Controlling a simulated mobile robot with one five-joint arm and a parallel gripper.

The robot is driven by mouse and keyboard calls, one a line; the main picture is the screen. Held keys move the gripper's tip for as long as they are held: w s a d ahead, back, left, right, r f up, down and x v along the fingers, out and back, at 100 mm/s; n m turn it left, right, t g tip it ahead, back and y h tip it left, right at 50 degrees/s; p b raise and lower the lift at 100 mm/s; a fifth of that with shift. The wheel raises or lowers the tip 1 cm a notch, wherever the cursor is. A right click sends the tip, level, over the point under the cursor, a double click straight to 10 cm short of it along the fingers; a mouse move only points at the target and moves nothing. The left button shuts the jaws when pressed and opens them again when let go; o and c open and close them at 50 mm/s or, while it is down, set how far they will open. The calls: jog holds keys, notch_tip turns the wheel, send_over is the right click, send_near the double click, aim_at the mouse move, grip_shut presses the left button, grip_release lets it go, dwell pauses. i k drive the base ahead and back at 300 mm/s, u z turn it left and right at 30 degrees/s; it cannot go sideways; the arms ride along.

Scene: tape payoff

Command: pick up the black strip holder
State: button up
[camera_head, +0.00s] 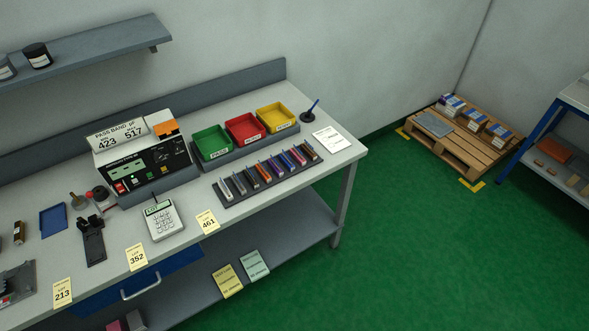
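A long black holder-like piece (92,244) lies on the bench at the left, between a blue tray and the calculator. It looks like the black strip holder, with a raised block at its far end. A dark rack (232,203) farther right holds several upright slim pieces in grey, orange, purple, blue and dark colours. I cannot tell whether one of these is a black holder. My gripper is not in view, and nothing is seen touching the black piece.
The calculator (163,219), blue tray (53,220) and brown cylinder (19,232) stand near the black piece. Behind are a tester (142,160) and green (211,142), red (245,128) and yellow (277,116) bins. A grey device (16,283) is cut off at left.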

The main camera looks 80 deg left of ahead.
aim_at(249, 175)
jog(key=u, duration=0.15)
jog(key=i, duration=0.3)
jog(key=u, duration=1.3)
jog(key=k, duration=0.2)
jog(key=u, duration=2.7)
jog(key=i, duration=1.5)
jog(key=u, duration=0.2)
